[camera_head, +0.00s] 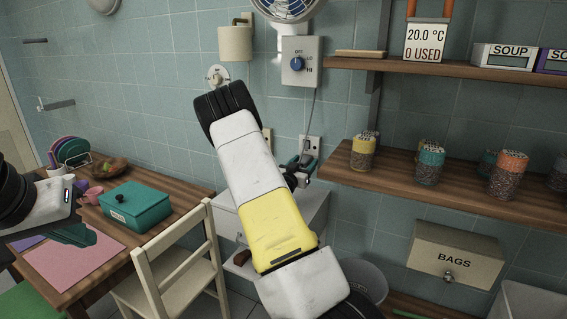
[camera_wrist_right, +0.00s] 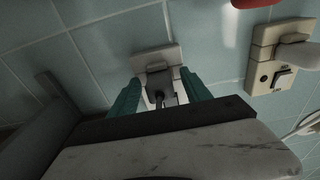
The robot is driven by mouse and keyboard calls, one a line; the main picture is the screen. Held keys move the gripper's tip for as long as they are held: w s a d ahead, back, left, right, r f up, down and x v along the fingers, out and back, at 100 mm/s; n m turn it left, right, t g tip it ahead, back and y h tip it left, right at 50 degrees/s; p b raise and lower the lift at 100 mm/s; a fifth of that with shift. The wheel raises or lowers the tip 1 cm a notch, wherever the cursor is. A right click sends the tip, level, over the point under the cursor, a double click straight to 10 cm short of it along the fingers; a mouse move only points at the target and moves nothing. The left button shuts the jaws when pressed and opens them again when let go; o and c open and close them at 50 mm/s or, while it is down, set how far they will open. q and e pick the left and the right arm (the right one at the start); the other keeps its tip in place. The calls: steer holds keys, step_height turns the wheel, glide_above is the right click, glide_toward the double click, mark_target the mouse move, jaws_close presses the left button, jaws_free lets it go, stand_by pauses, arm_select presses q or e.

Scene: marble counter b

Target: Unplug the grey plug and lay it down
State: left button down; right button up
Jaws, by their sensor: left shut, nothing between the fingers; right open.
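The grey plug (camera_wrist_right: 158,82) sits in a pale wall socket (camera_wrist_right: 152,58) in the right wrist view, with a dark cord side towards the camera. In the head view the plug (camera_head: 309,146) shows small on the socket, below a grey cord. My right gripper (camera_wrist_right: 160,96) is open, its teal fingers on either side of the plug; I cannot tell whether they touch it. In the head view my right gripper (camera_head: 301,164) is just below the socket, partly hidden by my arm. My left gripper (camera_head: 78,235) is shut and empty over the table at the left.
A second socket (camera_wrist_right: 264,53) with a switch is to the right in the wrist view. A shelf (camera_head: 400,190) with several jars lies right of the plug. A fan control box (camera_head: 301,50) is above. A white cabinet top (camera_head: 312,205) is below. A chair (camera_head: 180,262) stands by the table.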

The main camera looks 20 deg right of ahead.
mark_target(301, 166)
steer(key=shift+c, duration=0.5)
jaws_close()
steer(key=shift+v, duration=3)
